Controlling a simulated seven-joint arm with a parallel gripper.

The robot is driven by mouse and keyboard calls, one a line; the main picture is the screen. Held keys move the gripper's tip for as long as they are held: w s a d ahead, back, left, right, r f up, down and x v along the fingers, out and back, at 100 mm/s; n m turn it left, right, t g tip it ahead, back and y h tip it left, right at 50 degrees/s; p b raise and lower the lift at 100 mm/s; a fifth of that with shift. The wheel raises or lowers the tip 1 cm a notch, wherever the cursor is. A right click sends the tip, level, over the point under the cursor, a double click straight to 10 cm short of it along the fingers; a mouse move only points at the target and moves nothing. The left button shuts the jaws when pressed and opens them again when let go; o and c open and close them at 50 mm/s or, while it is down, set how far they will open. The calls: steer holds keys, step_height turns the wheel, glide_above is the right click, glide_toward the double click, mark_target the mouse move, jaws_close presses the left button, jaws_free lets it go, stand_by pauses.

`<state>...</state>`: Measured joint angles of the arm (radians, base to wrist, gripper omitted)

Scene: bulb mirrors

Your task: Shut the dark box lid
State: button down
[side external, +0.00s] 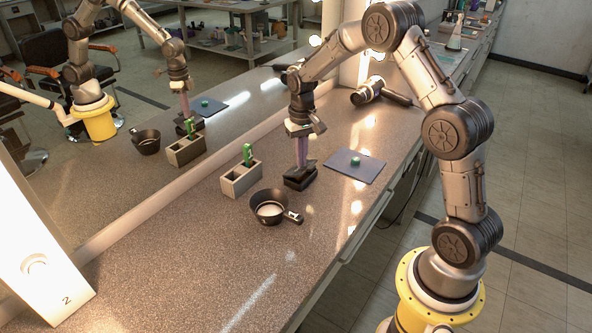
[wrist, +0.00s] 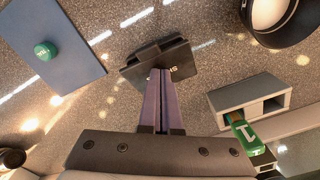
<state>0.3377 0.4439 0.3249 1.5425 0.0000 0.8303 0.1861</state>
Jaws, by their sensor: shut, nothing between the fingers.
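The dark box (side external: 299,181) stands on the speckled counter below my gripper (side external: 302,164). I cannot tell exactly how far the lid is from closed. My gripper (wrist: 164,72) is shut and empty, its purple fingers pointing down with the tips at the box, touching it or just above it.
A blue mat (side external: 354,166) with a green round object (side external: 356,160) lies right of the box. A black pan (side external: 268,207) and a grey two-compartment block (side external: 240,178) holding a green item (side external: 247,154) stand left. A hair dryer (side external: 368,91) lies behind. The mirror (side external: 120,190) borders the counter.

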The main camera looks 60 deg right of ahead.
steer(key=shift+f, duration=0.95)
steer(key=shift+r, duration=4.05)
